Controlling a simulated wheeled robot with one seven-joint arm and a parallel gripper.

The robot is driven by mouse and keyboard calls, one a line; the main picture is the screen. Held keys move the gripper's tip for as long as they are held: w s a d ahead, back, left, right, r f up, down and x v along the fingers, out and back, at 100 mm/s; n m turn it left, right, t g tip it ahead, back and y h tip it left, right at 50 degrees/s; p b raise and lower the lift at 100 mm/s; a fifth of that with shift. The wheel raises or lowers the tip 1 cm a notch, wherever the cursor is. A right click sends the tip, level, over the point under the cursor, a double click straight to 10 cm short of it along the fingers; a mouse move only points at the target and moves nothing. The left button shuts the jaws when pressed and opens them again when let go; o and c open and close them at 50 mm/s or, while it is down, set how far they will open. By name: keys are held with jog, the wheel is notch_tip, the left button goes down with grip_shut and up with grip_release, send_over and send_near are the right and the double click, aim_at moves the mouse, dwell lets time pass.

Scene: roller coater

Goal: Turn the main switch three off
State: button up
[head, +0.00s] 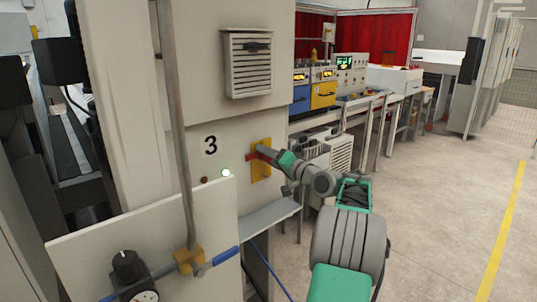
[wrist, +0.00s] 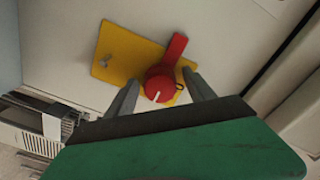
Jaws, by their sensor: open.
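Main switch three is a red rotary switch with a bar handle on a yellow plate. In the wrist view, the red switch (wrist: 158,84) has its bar pointing up and slightly right, and a white mark shows on its round hub. Its yellow plate (wrist: 122,54) carries a small metal piece. In the head view the red handle (head: 252,155) sticks out left of my gripper (head: 270,157), over the yellow plate (head: 262,173). My gripper (wrist: 161,80) is open in the wrist view, with one finger on each side of the hub. Contact cannot be told.
A "3" label (head: 211,146), a lit green-white lamp (head: 226,173) and a dark lamp (head: 204,180) are left of the switch. A grey vent box (head: 247,63) is above. A grey ledge (head: 268,216) lies below. Open floor (head: 440,190) is at right.

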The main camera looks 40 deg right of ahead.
jog(key=shift+w, duration=0.1)
jog(key=shift+d, duration=0.1)
grip_shut()
dwell(0.6)
